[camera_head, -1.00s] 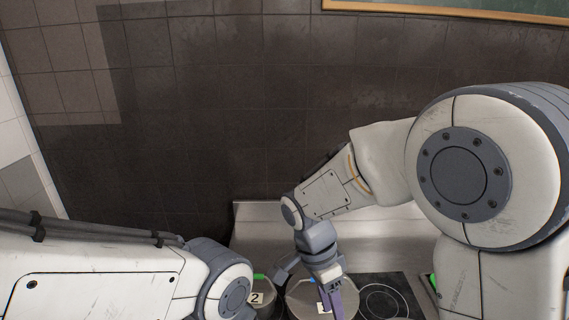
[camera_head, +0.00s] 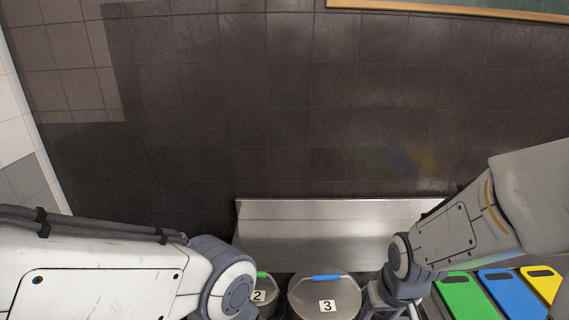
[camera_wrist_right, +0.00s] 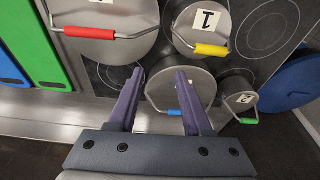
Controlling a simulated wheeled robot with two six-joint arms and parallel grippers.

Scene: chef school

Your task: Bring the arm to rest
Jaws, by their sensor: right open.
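My right gripper (camera_wrist_right: 160,90) is open in the right wrist view, its two purple fingers spread with nothing held between them. In the head view my right wrist hangs at the lower right, just right of the lid marked 3 (camera_head: 343,297), and the fingertips are cut off. That lid has a blue handle and also shows beyond the fingers in the wrist view (camera_wrist_right: 203,92); one finger overlaps its handle in the picture. My left arm enters from the left in the head view; its gripper is out of frame.
Lid 2 (camera_head: 262,310) has a green handle. Lid 1 (camera_wrist_right: 191,40) has a yellow handle; another lid (camera_wrist_right: 120,15) has a red one. Green (camera_head: 462,298), blue (camera_head: 511,293) and yellow (camera_head: 543,281) boards lie at right. A steel backsplash (camera_head: 320,235) and tiled wall stand behind.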

